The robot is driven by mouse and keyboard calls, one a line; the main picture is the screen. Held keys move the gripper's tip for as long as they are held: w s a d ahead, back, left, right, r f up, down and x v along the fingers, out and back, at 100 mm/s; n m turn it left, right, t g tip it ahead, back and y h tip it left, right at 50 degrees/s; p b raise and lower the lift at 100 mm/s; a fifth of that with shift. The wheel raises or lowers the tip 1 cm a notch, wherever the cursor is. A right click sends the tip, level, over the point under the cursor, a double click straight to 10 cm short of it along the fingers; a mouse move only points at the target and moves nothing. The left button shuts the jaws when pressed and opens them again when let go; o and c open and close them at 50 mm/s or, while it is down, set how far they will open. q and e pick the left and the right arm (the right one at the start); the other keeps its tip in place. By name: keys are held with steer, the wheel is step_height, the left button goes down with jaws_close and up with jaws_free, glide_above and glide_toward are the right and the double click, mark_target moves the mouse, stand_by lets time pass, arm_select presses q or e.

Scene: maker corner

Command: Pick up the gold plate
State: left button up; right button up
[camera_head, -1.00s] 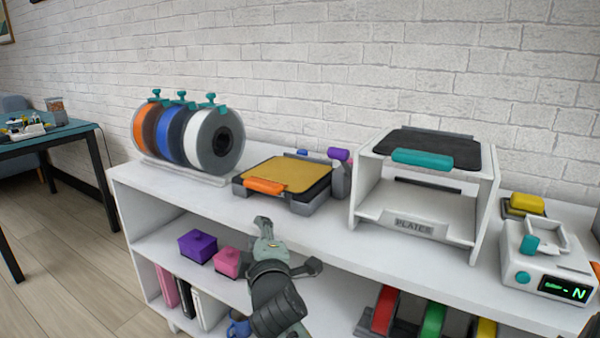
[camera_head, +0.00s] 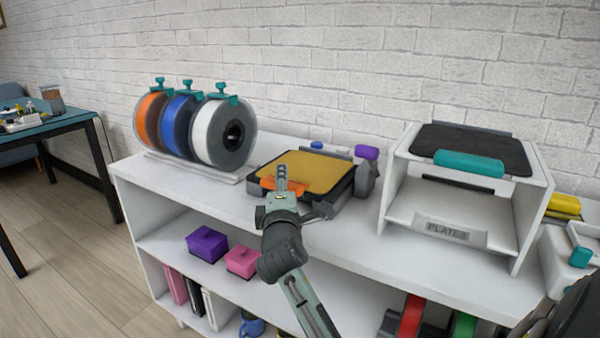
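The gold plate (camera_head: 312,172) lies flat on a dark, low stand (camera_head: 335,195) on the shelf top, with its orange front tab (camera_head: 268,184) facing me. My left gripper (camera_head: 302,196) is at the plate's front edge.
Orange, blue and white spools (camera_head: 212,132) stand left of the plate. A white rack labelled PLATES (camera_head: 447,228) holds a dark plate with a teal tab (camera_head: 469,164) at right. Purple and pink boxes (camera_head: 207,244) sit on the lower shelf.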

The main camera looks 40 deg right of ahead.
steer(key=shift+w+d, duration=0.25)
steer(key=shift+w, duration=0.15)
steer(key=shift+c, duration=0.2)
jaws_close()
steer(key=shift+r, duration=0.2)
